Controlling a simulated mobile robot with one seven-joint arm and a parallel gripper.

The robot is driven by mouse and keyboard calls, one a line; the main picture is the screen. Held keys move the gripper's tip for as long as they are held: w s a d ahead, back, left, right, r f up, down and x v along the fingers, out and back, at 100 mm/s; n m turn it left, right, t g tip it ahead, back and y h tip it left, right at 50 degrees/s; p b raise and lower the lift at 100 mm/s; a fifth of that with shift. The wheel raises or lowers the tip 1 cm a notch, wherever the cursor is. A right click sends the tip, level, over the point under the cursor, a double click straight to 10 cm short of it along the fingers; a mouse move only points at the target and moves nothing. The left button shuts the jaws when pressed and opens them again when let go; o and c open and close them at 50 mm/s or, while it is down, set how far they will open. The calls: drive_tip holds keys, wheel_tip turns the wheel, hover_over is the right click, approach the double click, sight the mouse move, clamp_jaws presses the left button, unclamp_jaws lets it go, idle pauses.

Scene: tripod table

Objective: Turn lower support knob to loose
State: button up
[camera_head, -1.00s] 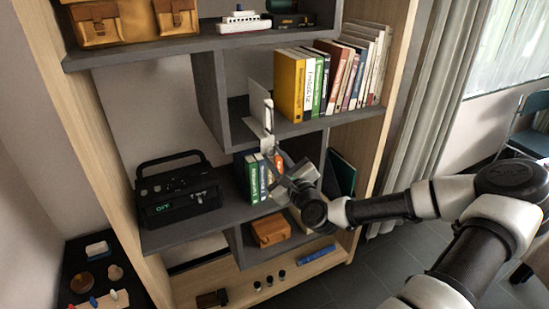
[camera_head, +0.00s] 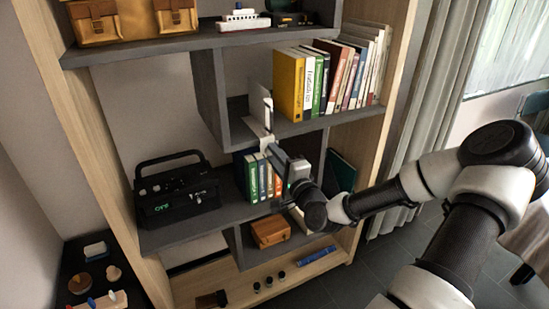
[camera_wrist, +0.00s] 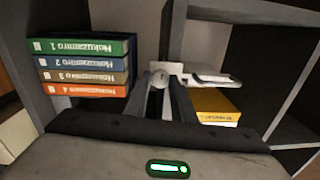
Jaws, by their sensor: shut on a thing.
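A pale upright support plate (camera_head: 259,102) is fixed at the front edge of the middle shelf, left of the books, with its lower part hanging below the board. In the wrist view its pale bracket (camera_wrist: 206,74) shows beyond my fingers. A small round whitish knob (camera_wrist: 160,79) sits between my fingertips, partly covered by them. My gripper (camera_head: 269,148) is just under the shelf edge at the bracket's lower end. In the wrist view my gripper (camera_wrist: 163,88) is shut on the knob. The knob's marking cannot be read, and the head view does not show it clearly.
Numbered books (camera_wrist: 82,66) stand close beside my gripper on the lower shelf. Upright books (camera_head: 325,80) fill the shelf above, right of the support. A black radio (camera_head: 177,193) stands left. A brown case (camera_head: 270,232) sits below. The shelf divider (camera_head: 208,100) is close by.

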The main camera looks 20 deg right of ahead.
drive_tip(key=n+b, duration=0.1)
drive_tip(key=n, duration=0.5)
drive_tip(key=shift+d+n+y, duration=0.1)
drive_tip(key=shift+n+y, duration=0.2)
drive_tip(key=shift+n, duration=0.1)
idle(0.3)
drive_tip(key=o, duration=1.1)
drive_tip(key=shift+c, duration=0.2)
drive_tip(key=shift+s, duration=0.1)
drive_tip(key=s+p, duration=0.6)
drive_tip(key=s, duration=1.1)
drive_tip(key=shift+s+d+f, duration=0.15)
drive_tip(key=shift+d+f, duration=0.2)
drive_tip(key=shift+d, duration=0.1)
